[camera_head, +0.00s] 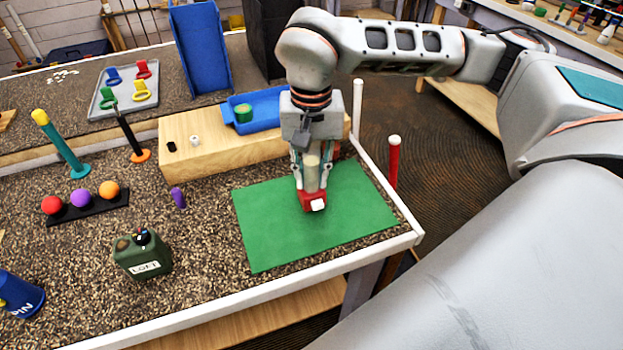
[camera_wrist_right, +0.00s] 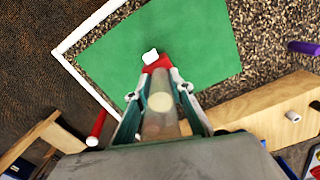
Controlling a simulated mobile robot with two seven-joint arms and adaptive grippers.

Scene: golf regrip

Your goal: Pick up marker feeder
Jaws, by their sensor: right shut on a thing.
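The marker feeder (camera_head: 311,199) looks like a pale clear tube with a red foot and a white piece at its front. It stands upright over the green mat (camera_head: 268,235). My right gripper (camera_head: 312,180) points down and is shut on the feeder's tube, one finger on each side. In the right wrist view the feeder (camera_wrist_right: 160,118) shows between the fingers, with its red foot toward the mat (camera_wrist_right: 190,40). I cannot tell whether the foot touches the mat. My left gripper is not in view.
A wooden block (camera_head: 215,155) with a blue tray (camera_head: 268,105) stands behind the mat. A green LOFT canister (camera_head: 142,257), a purple peg (camera_head: 178,198) and a rack of balls (camera_head: 85,208) are to the left. A red post (camera_head: 393,165) rises by the table's right edge.

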